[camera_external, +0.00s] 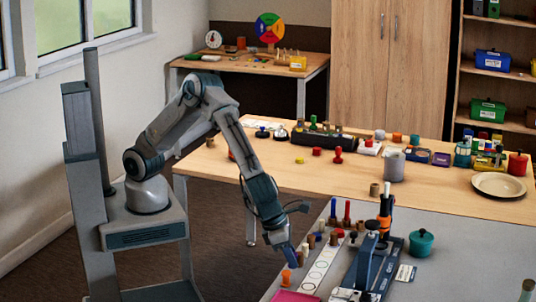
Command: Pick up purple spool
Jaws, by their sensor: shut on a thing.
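My gripper (286,246) is at the end of the arm, low over the left part of the grey table. It points down and is shut on a small blue-purple piece (290,258), which I take as the purple spool. The piece is small in the picture and partly hidden by the fingers, so its shape is unclear. I cannot tell whether it touches the table.
A white strip with circles (316,274) lies beside the gripper, with small pegs and spools around it. An orange piece (291,287) and pink tray (294,297) are in front. A blue device (365,265) and teal pot (421,243) stand right.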

